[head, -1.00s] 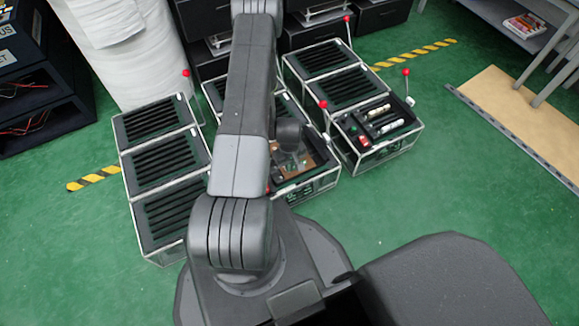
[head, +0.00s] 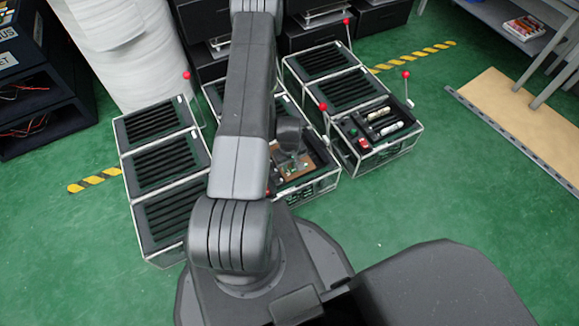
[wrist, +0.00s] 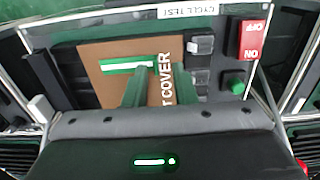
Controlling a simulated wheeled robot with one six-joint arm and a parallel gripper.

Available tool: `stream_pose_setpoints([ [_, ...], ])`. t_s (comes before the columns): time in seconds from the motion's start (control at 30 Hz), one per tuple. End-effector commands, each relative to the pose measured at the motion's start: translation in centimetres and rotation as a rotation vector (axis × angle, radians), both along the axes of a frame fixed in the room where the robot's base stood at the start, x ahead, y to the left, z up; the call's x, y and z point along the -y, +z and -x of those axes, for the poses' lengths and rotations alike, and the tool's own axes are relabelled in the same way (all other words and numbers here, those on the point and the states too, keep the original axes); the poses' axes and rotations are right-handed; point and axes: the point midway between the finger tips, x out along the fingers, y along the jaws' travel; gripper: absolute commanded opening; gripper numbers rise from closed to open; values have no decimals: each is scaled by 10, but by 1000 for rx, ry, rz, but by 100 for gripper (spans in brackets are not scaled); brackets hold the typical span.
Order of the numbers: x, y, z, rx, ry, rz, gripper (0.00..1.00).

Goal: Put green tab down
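The wrist view shows my gripper (wrist: 151,70) with its two green-tinted fingers close together over a brown cover board (wrist: 92,85) with partly hidden white lettering. A green tab with a pale stripe (wrist: 120,66) shows at the fingertips, against the board. I cannot tell whether the fingers grip it or only stand beside it. In the head view my arm hides most of the gripper, and the tab cannot be made out. The brown board (head: 297,168) lies in the top of the front middle fixture (head: 322,183).
A red OFF/ON switch (wrist: 255,40) and a green button (wrist: 237,86) sit right of the board. Louvred fixtures stand left (head: 165,172) and right (head: 378,130), with red-knobbed levers (head: 406,74) upright nearby. Green floor (head: 440,190) is clear at right.

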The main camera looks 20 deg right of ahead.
Motion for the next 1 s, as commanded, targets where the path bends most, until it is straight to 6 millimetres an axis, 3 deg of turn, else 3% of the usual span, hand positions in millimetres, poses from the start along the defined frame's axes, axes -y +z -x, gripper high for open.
stream_pose_setpoints([
  [0.03, 1, 16, -1, 3, 0, 2, 24],
  [0.2, 1, 55, -1, 3, 0, 2, 24],
  [0.43, 0, 92, -1, 2, 0, 1, 24],
  [0.63, 0, 103, 0, 0, 0, 0, 24],
  [1.0, 0, 100, 0, -1, 0, 0, 24],
])
